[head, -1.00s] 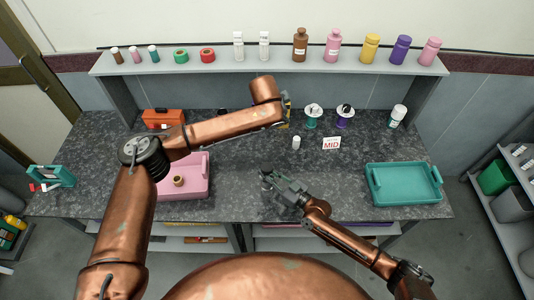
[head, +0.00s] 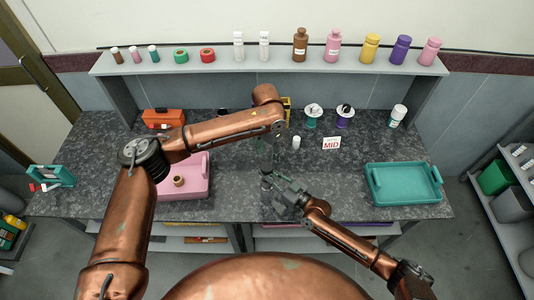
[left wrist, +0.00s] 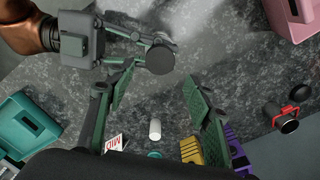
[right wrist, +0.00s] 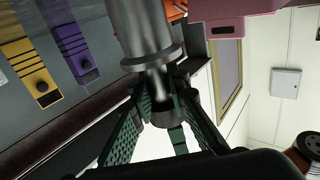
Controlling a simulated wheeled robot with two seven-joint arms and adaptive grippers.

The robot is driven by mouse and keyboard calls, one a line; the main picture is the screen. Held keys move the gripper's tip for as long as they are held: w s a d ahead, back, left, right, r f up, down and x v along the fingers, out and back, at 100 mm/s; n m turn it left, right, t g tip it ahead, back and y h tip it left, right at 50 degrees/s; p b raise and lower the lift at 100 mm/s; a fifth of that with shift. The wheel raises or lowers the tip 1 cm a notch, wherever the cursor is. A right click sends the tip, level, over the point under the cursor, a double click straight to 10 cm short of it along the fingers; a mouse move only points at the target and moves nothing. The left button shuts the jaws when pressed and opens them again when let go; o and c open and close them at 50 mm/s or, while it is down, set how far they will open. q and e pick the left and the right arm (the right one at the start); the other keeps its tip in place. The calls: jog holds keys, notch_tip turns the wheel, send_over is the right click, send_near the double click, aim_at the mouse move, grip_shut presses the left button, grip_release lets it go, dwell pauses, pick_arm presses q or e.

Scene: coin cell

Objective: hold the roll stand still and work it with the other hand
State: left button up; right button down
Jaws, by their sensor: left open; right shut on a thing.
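My right gripper (head: 270,183) is shut on a dark grey cylinder (right wrist: 145,35) above the front middle of the table. In the left wrist view the cylinder (left wrist: 160,58) shows its round dark end. My left gripper (head: 266,157) is open and points down over it. In the left wrist view the left fingers (left wrist: 158,82) are spread, with the cylinder lined up near their tips; contact cannot be told. A teal stand (head: 50,177) with white and red parts is at the far left. I cannot tell which item is the roll stand.
A pink tray (head: 198,187) holding a brown ring (head: 179,181) lies left of the grippers. A teal tray (head: 378,196) lies at the right. A white bottle (head: 296,143) and a MID sign (head: 331,143) stand behind.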

aim_at(267, 167)
pick_arm(q)
jog(key=shift+f, duration=3.95)
jog(key=shift+c, duration=0.4)
jog(key=c, duration=1.1)
jog(key=o, duration=1.4)
jog(key=shift+c, duration=0.2)
jog(key=shift+r, duration=0.15)
notch_tip(267, 167, up, 12)
